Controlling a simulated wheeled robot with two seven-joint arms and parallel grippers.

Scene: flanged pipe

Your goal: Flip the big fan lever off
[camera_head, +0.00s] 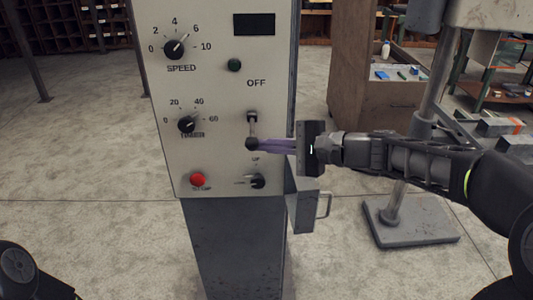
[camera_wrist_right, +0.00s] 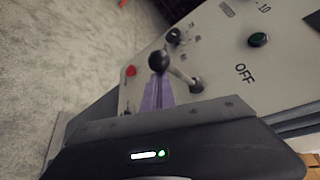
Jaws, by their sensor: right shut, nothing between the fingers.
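The big fan lever (camera_head: 252,128) is on the grey control panel (camera_head: 215,100), below the word OFF. Its shaft hangs down from the pivot and ends in a black ball knob that points down. In the right wrist view the lever's ball (camera_wrist_right: 158,60) is just beyond the fingertips. My right gripper (camera_head: 262,144) comes in from the right, its purple fingers shut and empty. The fingertips are at the ball's right side, very close to it; I cannot tell whether they touch. The right gripper's fingers (camera_wrist_right: 158,82) also show in the wrist view. My left gripper is out of view.
The panel also has a SPEED knob (camera_head: 176,48), a second dial (camera_head: 187,124), a green button (camera_head: 234,65), a red button (camera_head: 198,180) and a small black switch (camera_head: 257,181) below the lever. A metal stand (camera_head: 412,220) is at the right. Open floor lies left.

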